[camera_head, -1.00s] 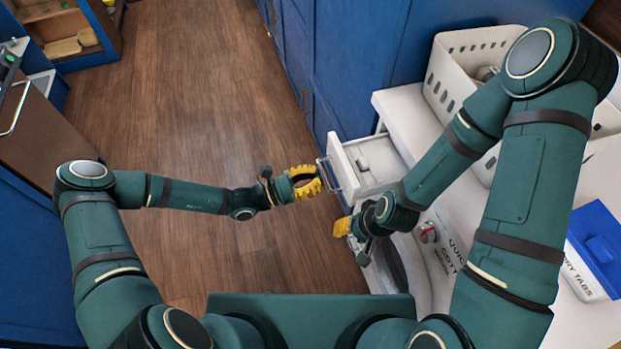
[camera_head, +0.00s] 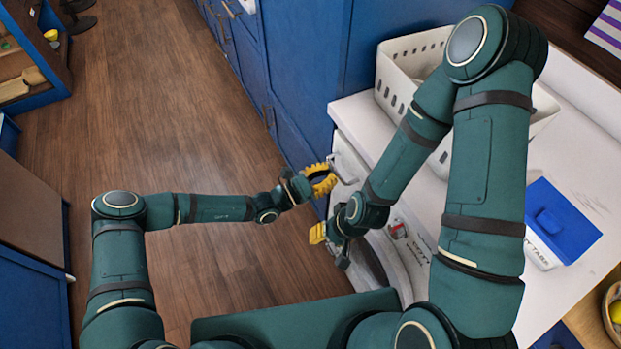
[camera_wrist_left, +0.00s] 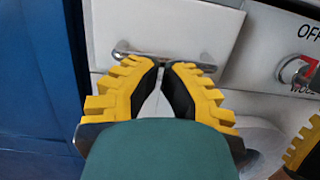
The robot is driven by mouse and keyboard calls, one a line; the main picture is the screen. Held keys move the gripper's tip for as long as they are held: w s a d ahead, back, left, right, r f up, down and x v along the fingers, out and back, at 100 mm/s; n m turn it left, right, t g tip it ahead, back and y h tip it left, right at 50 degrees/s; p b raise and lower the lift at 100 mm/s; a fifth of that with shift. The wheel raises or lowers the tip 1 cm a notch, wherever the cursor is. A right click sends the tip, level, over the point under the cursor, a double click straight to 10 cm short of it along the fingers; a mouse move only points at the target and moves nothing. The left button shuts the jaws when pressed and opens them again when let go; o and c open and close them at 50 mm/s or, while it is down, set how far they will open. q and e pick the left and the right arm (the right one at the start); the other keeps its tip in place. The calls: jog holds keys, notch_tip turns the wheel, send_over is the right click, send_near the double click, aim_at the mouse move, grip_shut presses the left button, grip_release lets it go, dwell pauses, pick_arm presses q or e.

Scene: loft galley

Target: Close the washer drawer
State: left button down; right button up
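The white washer drawer (camera_head: 346,158) is in the washer's front, by the blue cabinet. Its inside no longer shows in the head view, and its front looks flush or nearly so. The wrist view shows the drawer front (camera_wrist_left: 195,25) with a metal bar handle (camera_wrist_left: 175,56) across it. My left gripper (camera_head: 328,178) is at the drawer front.
A dial (camera_wrist_left: 292,70) sits right of the drawer. A white perforated basket (camera_head: 405,75) and a blue-lidded box (camera_head: 570,215) stand on the washer top (camera_head: 352,115). Blue cabinets (camera_head: 300,60) rise beyond. The wooden floor (camera_head: 150,120) at left is clear.

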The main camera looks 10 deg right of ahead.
pick_arm(q)
jog(key=shift+f+x, duration=0.2)
jog(key=shift+x, duration=0.95)
jog(key=shift+a+f, duration=0.15)
jog(key=shift+a, duration=0.25)
jog(key=v, duration=1.3)
jog(key=shift+s+p, duration=0.2)
jog(key=shift+p, duration=0.2)
jog(key=shift+a, duration=0.1)
